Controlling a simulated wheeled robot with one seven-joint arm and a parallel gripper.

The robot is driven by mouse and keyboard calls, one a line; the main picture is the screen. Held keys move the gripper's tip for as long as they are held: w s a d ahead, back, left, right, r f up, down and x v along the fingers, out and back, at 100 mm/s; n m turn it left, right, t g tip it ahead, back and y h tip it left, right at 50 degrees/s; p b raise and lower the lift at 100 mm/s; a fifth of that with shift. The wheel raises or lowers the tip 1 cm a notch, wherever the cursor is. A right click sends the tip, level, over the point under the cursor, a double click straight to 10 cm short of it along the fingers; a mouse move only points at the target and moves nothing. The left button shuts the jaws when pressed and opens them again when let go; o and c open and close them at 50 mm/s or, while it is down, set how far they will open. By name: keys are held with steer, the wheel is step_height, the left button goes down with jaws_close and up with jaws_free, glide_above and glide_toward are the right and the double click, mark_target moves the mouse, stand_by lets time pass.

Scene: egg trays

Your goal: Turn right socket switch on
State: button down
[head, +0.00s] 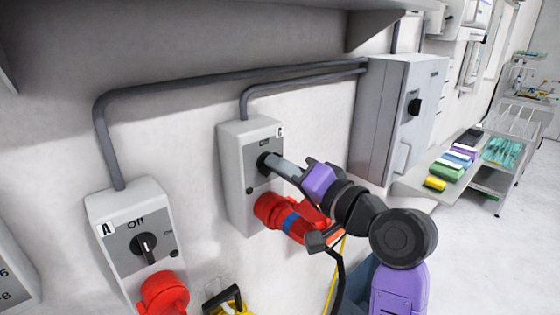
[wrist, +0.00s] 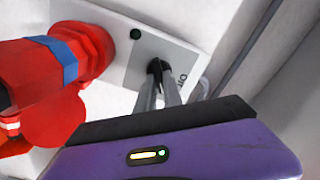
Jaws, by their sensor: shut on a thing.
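The right socket box (head: 232,155), labelled C, is a grey-white unit on the wall. Its black rotary switch (wrist: 157,67) is between my fingertips; in the head view the fingers largely cover it. My gripper (head: 268,163) reaches it from the right and is shut on the switch knob. The fingers also show in the wrist view (wrist: 158,85). The switch's exact angle is hard to read. A red plug (head: 290,215) with a blue band sits in the socket below the switch, and it shows large at left in the wrist view (wrist: 50,70).
Socket box A (head: 110,215) is at left, its black switch (head: 146,247) upright at Off, with a red socket (head: 162,293) below. Grey conduits (head: 200,80) run along the wall. A grey cabinet (head: 385,115) is right of box C. A table with colored boxes (head: 445,170) stands farther right.

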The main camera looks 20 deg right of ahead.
steer(key=m+p, duration=0.1)
steer(key=m, duration=0.2)
steer(key=shift+d+m+p, duration=0.1)
steer(key=shift+m+p, duration=0.3)
steer(key=shift+f+m+p, duration=0.25)
steer(key=shift+m+p, duration=0.45)
steer(key=shift+m, duration=0.9)
steer(key=c, duration=1.5)
jaws_free()
steer(key=shift+b+v, duration=1.1)
steer(key=shift+v, duration=2.8)
steer(key=shift+r, duration=0.1)
